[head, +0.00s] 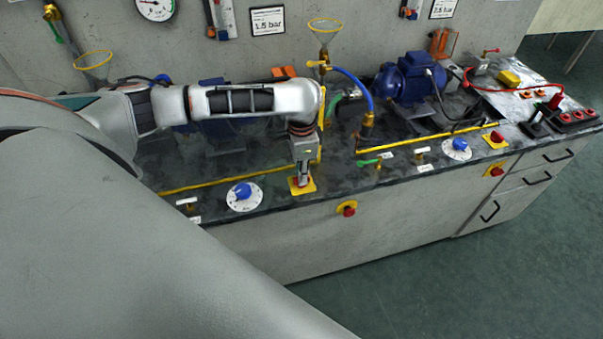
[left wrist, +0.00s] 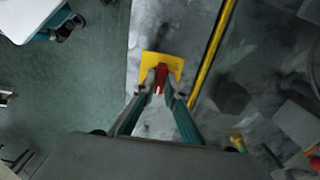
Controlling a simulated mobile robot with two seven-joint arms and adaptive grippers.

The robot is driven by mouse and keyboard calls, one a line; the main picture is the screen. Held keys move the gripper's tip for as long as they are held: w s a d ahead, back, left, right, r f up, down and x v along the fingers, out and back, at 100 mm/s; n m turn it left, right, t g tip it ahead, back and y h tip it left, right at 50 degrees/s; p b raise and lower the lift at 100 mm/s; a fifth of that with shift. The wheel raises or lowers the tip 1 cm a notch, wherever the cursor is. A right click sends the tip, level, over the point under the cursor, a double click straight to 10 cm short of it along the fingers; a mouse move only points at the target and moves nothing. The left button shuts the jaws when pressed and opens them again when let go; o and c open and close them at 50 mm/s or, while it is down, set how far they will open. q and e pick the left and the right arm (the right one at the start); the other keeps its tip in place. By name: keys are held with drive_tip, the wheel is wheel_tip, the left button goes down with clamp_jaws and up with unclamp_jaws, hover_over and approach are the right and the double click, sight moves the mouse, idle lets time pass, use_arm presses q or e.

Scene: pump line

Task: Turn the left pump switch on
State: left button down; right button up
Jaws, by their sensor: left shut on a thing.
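The left pump switch is a red handle on a yellow plate (head: 308,187) at the bench's front edge in the head view. In the left wrist view the yellow plate (left wrist: 151,62) and the red handle (left wrist: 161,77) show between my fingers. My left gripper (head: 303,180) reaches down onto the switch from above. In the left wrist view its fingertips (left wrist: 161,92) are closed around the red handle. The head view mostly hides the handle behind the gripper. My right gripper is in neither view.
A blue knob on a white dial (head: 244,196) sits left of the switch. A red emergency button (head: 348,209) is on the bench front. A green-handled valve (head: 369,162) and a second red switch (head: 495,137) lie to the right. A yellow pipe (head: 225,181) runs behind the dial.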

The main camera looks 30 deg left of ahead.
use_arm(q)
drive_tip(key=c, duration=2.1)
unclamp_jaws()
drive_tip(key=shift+r, duration=0.15)
wheel_tip(320, 180, up, 12)
drive_tip(key=shift+f, duration=0.1)
